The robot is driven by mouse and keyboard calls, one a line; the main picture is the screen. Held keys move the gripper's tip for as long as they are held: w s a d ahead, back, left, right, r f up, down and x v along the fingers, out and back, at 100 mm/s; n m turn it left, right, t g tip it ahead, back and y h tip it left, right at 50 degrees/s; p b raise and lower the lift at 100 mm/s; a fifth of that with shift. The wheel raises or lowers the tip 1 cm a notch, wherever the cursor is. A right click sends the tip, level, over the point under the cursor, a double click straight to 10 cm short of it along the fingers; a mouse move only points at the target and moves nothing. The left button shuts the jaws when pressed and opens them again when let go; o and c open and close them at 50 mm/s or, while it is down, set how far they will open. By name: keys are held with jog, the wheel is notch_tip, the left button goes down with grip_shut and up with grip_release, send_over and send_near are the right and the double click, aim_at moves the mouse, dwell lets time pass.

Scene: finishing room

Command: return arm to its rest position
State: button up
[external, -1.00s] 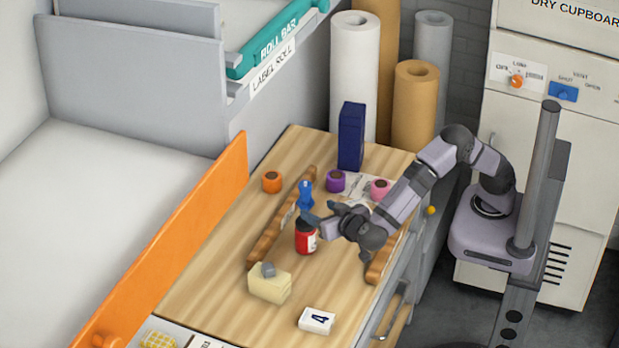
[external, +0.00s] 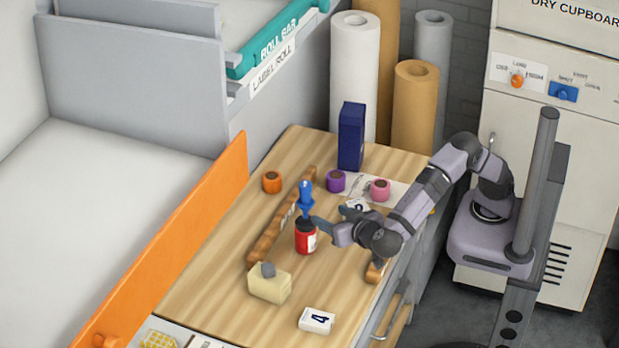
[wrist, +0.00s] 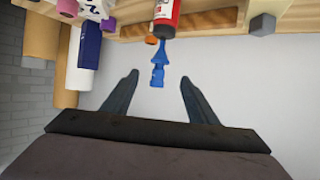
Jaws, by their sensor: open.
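My gripper (external: 336,218) is open and empty above the wooden worktop (external: 205,290), just right of a red bottle (external: 305,238) with a dark cap. In the wrist view the blue piece (wrist: 159,66) shows ahead of the fingertips, at the dark end of the red bottle (wrist: 166,18). My arm reaches in from its base at the right.
Wooden bars (external: 270,232) lie on the worktop. A dark blue box (external: 351,138), orange jar (external: 271,182), purple jar (external: 336,181) and pink jar (external: 380,189) stand at the back. A cream block (external: 269,285) and a number-4 tile (external: 317,320) lie in front. An orange rail (external: 190,235) borders the left.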

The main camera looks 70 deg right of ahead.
jog(key=d+f+n+g+p, duration=0.2)
jog(key=d+g, duration=0.2)
jog(key=d, duration=0.5)
jog(key=d+f+n+g+p, duration=0.1)
jog(key=d+f+n+g, duration=0.15)
jog(key=d, duration=0.65)
jog(key=s+d+f+n+g+y+p, duration=0.3)
jog(key=s+d+y, duration=0.5)
jog(key=s+d, duration=0.5)
jog(key=shift+s+d+f+g+p, duration=0.3)
jog(key=shift+s+f+g+p, duration=0.25)
jog(key=shift+s+f+p, duration=0.3)
jog(key=shift+s+r, duration=0.1)
